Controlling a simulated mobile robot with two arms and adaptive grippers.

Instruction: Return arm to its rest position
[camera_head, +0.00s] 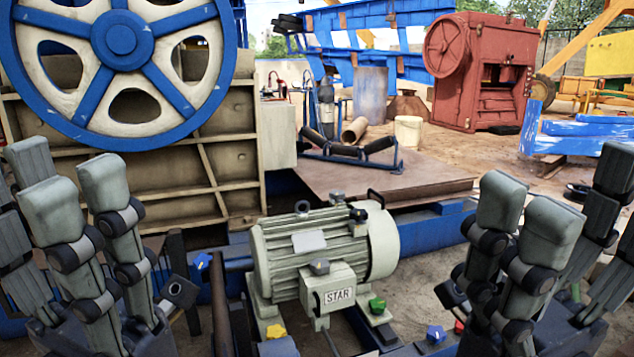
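My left gripper (68,190) stands at the left edge of the head view. Its grey-padded fingers point up and are spread apart, with nothing between them. My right gripper (548,205) stands at the right edge in a similar pose, fingers up, spread and empty. Neither gripper appears to touch anything. Between them sits a pale grey electric motor (320,250) with a "STAR" label on its terminal box. The lower parts of both arms are cut off by the frame.
Coloured bolt heads surround the motor: yellow (276,331), green (377,305) and blue (436,333). The crusher's blue-and-white flywheel (120,40) rises behind my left gripper. A brown metal plate (385,180) lies behind the motor. A red machine (480,75) stands at the back right.

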